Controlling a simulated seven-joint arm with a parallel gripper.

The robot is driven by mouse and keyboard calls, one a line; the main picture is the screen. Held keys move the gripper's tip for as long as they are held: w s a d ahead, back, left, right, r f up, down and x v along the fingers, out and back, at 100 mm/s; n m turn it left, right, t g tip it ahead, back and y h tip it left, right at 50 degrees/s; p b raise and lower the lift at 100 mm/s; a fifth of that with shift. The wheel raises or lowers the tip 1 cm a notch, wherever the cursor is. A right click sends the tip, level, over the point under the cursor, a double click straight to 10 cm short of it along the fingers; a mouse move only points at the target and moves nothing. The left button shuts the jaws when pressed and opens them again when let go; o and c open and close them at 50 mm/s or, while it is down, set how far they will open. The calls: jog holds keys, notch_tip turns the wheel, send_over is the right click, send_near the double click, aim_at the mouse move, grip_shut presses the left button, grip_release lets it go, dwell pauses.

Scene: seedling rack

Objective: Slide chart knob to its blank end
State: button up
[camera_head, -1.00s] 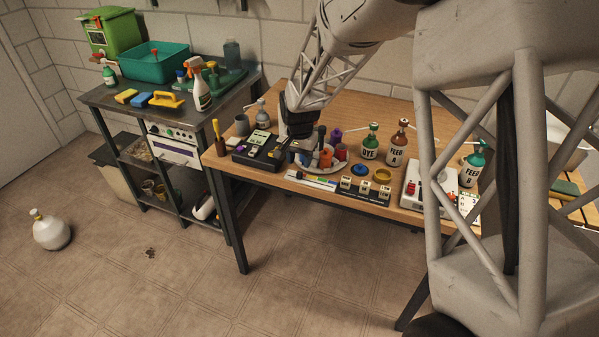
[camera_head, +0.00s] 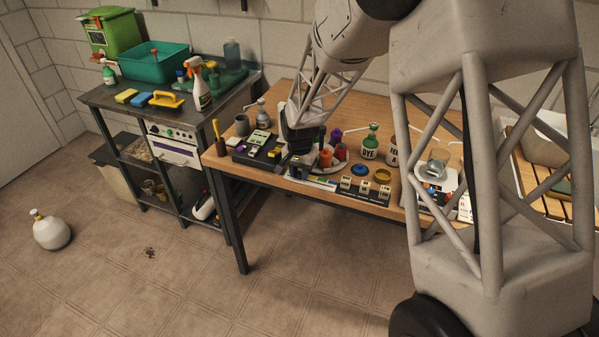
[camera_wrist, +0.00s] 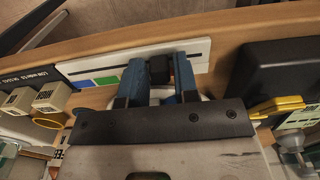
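The chart (camera_wrist: 201,60) is a white strip with a dark slot, lying along the table's front edge. In the wrist view, coloured patches, green and blue among them, are at its left; its right end is plain white. The black chart knob (camera_wrist: 159,70) stands in the slot, right of the patches. My gripper's (camera_wrist: 160,72) blue fingers are on either side of the knob, very close; I cannot tell whether they press on it. In the head view my gripper (camera_head: 302,166) is low over the chart (camera_head: 319,183), and the knob is hidden.
A black device (camera_wrist: 272,68) is close right of the chart in the wrist view, with a yellow part (camera_wrist: 278,106) near my gripper. White blocks (camera_wrist: 50,97) stand at the left.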

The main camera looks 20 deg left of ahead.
aim_at(288, 175)
grip_shut()
jog(key=shift+a, duration=0.1)
jog(key=shift+a, duration=1.9)
jog(key=shift+o, duration=1.8)
grip_release()
jog(key=shift+r, duration=0.1)
notch_tip(288, 175, up, 8)
